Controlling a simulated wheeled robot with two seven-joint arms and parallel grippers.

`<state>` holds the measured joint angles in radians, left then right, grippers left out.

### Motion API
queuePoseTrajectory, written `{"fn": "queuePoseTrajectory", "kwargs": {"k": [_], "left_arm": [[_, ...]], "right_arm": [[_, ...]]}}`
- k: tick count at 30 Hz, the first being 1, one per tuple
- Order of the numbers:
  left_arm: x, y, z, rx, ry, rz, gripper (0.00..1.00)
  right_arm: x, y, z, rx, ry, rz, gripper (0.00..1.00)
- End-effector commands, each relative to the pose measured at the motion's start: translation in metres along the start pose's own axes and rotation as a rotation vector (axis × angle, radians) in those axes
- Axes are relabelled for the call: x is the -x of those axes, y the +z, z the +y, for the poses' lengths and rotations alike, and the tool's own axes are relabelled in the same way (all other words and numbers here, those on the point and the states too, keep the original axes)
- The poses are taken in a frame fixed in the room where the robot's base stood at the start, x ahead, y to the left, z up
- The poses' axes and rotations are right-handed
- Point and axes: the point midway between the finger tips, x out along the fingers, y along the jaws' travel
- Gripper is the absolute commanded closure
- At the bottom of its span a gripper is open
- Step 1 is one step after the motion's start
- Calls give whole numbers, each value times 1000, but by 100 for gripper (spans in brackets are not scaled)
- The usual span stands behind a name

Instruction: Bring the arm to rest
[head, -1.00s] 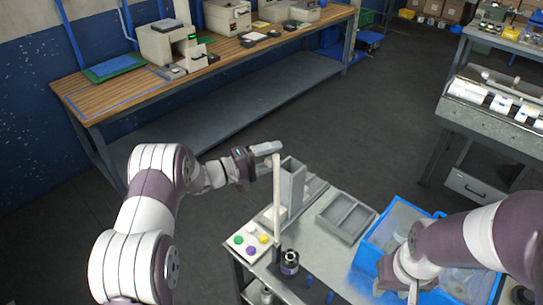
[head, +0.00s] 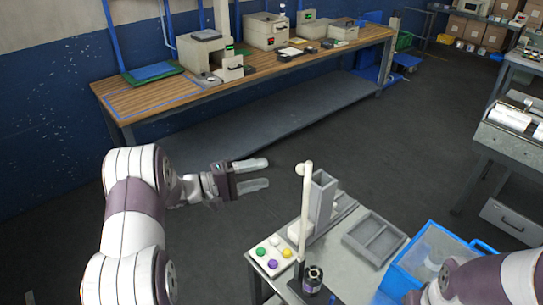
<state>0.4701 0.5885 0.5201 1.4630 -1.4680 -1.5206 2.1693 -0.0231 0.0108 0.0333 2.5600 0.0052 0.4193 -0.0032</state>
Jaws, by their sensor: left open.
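My left arm comes in from the left. My left gripper (head: 262,174) is open and empty, with its two pale fingers apart and pointing right. It hangs over the dark floor, left of a pale upright post (head: 304,210) and apart from it. My right arm (head: 490,281) shows at the lower right corner, in front of a blue crate (head: 437,236). Its gripper is out of the picture.
A metal cart (head: 352,266) bears the post, a grey upright chute (head: 321,200), a divided grey tray (head: 374,239) and a panel with coloured buttons (head: 270,254). A long wooden bench (head: 150,99) with machines stands behind. A roller machine (head: 512,127) stands at the right. Floor between is clear.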

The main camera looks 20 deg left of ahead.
Motion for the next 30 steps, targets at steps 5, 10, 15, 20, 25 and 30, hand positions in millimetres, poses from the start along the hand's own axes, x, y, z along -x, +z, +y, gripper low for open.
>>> {"fn": "queuePoseTrajectory", "kwargs": {"k": [5,10,15,20,25,30], "left_arm": [[0,-3,-4,-87,-17,12,45],[35,-67,-72,-552,-466,359,45],[124,-7,-138,-717,-1358,206,45],[149,136,-143,-549,-1577,-245,45],[134,220,-132,-498,-1525,-357,45],[119,222,-121,-586,-1498,-368,45]], "right_arm": [[0,0,0,0,0,0,57],[0,0,0,0,0,0,57],[-19,2,0,0,0,0,57],[-32,4,0,0,0,0,57],[-47,6,0,0,0,0,57],[-48,6,0,0,0,0,57]]}}
